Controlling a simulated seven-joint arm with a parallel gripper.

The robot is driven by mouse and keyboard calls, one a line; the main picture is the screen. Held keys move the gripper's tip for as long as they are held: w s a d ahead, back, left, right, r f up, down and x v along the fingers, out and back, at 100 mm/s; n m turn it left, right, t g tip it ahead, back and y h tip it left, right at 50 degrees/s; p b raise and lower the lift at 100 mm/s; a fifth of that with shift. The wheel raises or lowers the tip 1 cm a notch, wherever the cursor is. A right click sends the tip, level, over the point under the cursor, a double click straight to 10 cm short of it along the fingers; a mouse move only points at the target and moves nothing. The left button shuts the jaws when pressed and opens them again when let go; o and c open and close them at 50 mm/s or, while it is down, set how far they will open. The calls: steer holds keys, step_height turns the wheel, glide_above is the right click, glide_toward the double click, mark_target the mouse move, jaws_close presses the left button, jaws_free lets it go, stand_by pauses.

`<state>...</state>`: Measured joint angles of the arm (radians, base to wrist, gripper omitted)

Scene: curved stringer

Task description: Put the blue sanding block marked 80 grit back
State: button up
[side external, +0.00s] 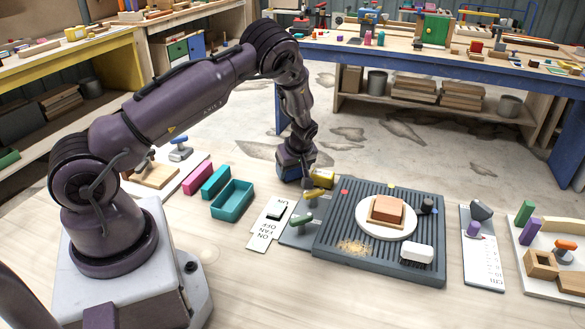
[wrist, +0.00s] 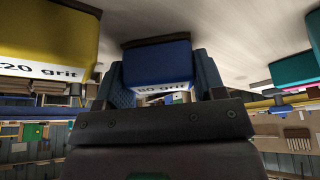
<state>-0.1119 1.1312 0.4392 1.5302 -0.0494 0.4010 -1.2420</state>
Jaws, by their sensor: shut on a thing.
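The blue sanding block (wrist: 157,62), with "80 grit" partly readable on its white face, sits between the fingers of my gripper (wrist: 165,78) in the wrist view. My gripper is shut on it. In the side view my gripper (side external: 296,168) is low over the bench, behind the left end of the grey grooved board. The block cannot be clearly told from the dark gripper there. A yellow block (side external: 323,178) stands just right of my gripper. In the wrist view this yellow block (wrist: 48,45) shows "20 grit" at the left, its first digit cut off.
A teal open tray (side external: 232,200), a teal block (side external: 215,181) and a pink block (side external: 197,178) lie left of my gripper. The grooved board (side external: 330,237) carries a white disc with a wooden piece. A fan switch card (side external: 265,232) lies in front.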

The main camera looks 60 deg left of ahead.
steer(key=o, duration=0.9)
steer(key=shift+f, duration=0.15)
steer(key=s+d+r+m+t+h, duration=0.15)
steer(key=d+r, duration=0.35)
steer(key=r, duration=0.5)
steer(key=s+d+r+m+h, duration=0.1)
steer(key=d+r+m, duration=0.1)
steer(key=d+r, duration=0.6)
steer(key=s+d+r+m+t+h, duration=0.1)
steer(key=s+d+r+m+t, duration=0.1)
steer(key=s+d+r+m, duration=0.4)
steer(key=s+d+r+m+t+h, duration=0.1)
steer(key=s+d+r+m, duration=0.5)
steer(key=s, duration=0.7)
steer(key=shift+s+r+m+t, duration=0.2)
steer(key=shift+r+m+t, duration=0.35)
steer(key=shift+r+m, duration=1.15)
